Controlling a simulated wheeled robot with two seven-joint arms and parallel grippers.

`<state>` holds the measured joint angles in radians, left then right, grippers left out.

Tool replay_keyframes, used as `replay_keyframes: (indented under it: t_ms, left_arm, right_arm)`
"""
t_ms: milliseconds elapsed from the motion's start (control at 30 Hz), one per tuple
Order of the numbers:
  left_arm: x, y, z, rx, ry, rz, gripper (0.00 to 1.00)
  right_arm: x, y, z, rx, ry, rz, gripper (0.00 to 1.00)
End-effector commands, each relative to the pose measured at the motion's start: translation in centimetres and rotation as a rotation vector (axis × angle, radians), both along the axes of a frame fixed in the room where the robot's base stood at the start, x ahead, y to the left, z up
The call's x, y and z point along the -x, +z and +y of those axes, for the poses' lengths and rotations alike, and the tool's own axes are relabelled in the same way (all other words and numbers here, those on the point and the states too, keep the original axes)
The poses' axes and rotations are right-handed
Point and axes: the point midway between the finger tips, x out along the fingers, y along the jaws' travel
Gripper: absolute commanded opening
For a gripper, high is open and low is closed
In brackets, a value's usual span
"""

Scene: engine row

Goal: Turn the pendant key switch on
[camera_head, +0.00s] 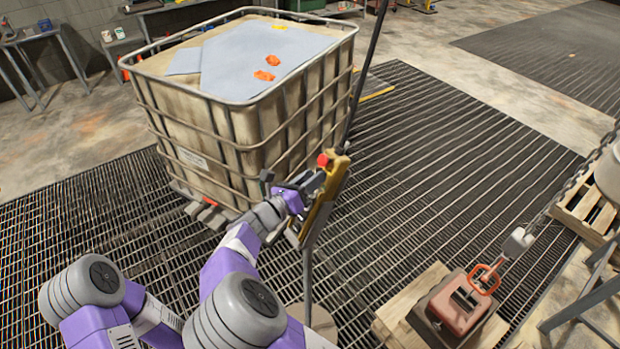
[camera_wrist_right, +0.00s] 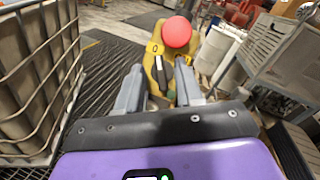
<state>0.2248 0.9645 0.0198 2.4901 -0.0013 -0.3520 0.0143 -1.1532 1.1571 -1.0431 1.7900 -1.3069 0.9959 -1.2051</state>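The yellow pendant (camera_head: 326,194) hangs in front of the caged tank, with a red mushroom button (camera_head: 322,160) at its top. In the right wrist view the pendant (camera_wrist_right: 152,62) shows its face, with the red button (camera_wrist_right: 177,32) above. A dark switch or key piece (camera_wrist_right: 158,72) lies between my fingers, and a green button (camera_wrist_right: 172,95) is partly hidden lower down. My right gripper (camera_wrist_right: 159,68) is open, its fingers either side of the dark piece with gaps visible. It also shows in the head view (camera_head: 308,184), close against the pendant. My left gripper is out of view.
A caged tank (camera_head: 212,150) with grey pads and orange gloves stands behind and left of the pendant. A post (camera_head: 307,280) rises below the pendant. A red block (camera_head: 462,304) with a chain sits on a wooden crate at right. Open grating (camera_head: 440,160) lies between.

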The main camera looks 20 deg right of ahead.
Motion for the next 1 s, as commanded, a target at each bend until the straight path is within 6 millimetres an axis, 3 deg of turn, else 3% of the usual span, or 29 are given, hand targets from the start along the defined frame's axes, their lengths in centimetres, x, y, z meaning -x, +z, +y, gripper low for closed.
replay_keyframes:
  t_ms: [167,400,1000]
  left_arm:
    - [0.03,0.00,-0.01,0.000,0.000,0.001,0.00]
    - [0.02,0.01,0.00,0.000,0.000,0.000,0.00]
    - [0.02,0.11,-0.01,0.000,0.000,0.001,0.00]
  right_arm:
    - [0.00,0.00,0.00,-0.001,0.000,-0.001,0.36]
    - [0.01,0.00,0.02,-0.001,0.000,-0.001,0.00]
    - [-0.15,-0.03,0.11,-0.040,-0.054,-0.109,0.00]
